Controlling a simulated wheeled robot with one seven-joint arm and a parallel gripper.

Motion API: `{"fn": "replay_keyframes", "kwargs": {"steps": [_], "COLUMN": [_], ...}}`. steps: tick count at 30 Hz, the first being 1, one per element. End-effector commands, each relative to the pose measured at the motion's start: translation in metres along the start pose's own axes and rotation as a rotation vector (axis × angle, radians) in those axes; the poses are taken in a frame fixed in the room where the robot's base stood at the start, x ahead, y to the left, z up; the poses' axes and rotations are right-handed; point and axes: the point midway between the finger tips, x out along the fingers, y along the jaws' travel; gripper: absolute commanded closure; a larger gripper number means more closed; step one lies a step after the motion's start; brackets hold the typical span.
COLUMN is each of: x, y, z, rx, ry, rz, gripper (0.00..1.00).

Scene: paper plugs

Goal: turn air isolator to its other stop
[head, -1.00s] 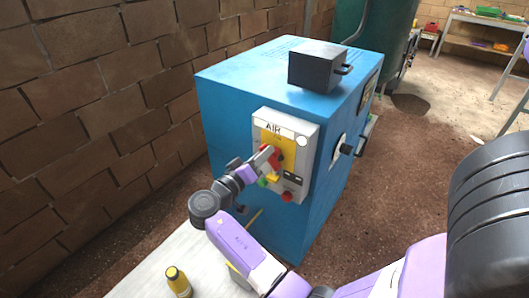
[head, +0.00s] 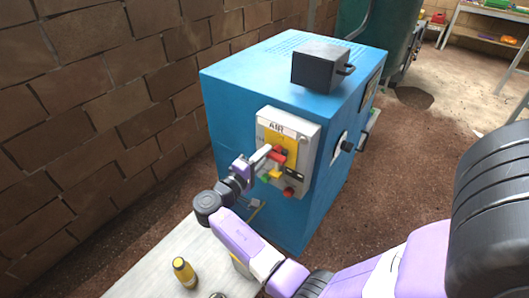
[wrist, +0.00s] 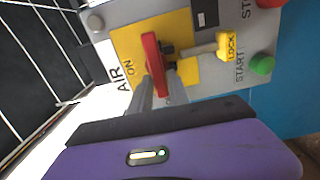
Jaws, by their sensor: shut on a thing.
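The air isolator is a red handle (head: 278,156) on a yellow plate under the AIR label on the grey panel of the blue cabinet. In the wrist view the red handle (wrist: 153,62) lies crosswise to the reading direction of the upright panel, its end between my fingers. The yellow plate (wrist: 125,42) carries the word ON beside the handle. A yellow LOCK tab (wrist: 228,46) sits on the other side of the handle. My gripper (head: 264,157) is shut on the handle; it also shows in the wrist view (wrist: 158,92). The fingers partly hide the handle's lower end.
A green START button (wrist: 262,65) and a red button (head: 288,191) are on the same panel close to my gripper. A dark box (head: 322,68) stands on the blue cabinet (head: 235,80). A brick wall is at left.

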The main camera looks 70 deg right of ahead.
Motion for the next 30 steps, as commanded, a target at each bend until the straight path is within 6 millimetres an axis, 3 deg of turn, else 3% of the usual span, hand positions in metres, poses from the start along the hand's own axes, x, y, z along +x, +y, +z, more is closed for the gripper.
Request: {"fn": "replay_keyframes", "kwargs": {"steps": [19,20,22,30], "x": [-0.0019,-0.0019,-0.0017,-0.0008], "y": [-0.0016,-0.0016,-0.0016,-0.0015], "z": [-0.0018,-0.0018,-0.0016,-0.0007], "rx": [-0.053,-0.053,-0.053,-0.052], "ry": [0.007,0.007,0.006,0.003], "rz": [0.0,0.0,0.0,0.0], "gripper": [1.0,0.76,0.63,0.62]}}
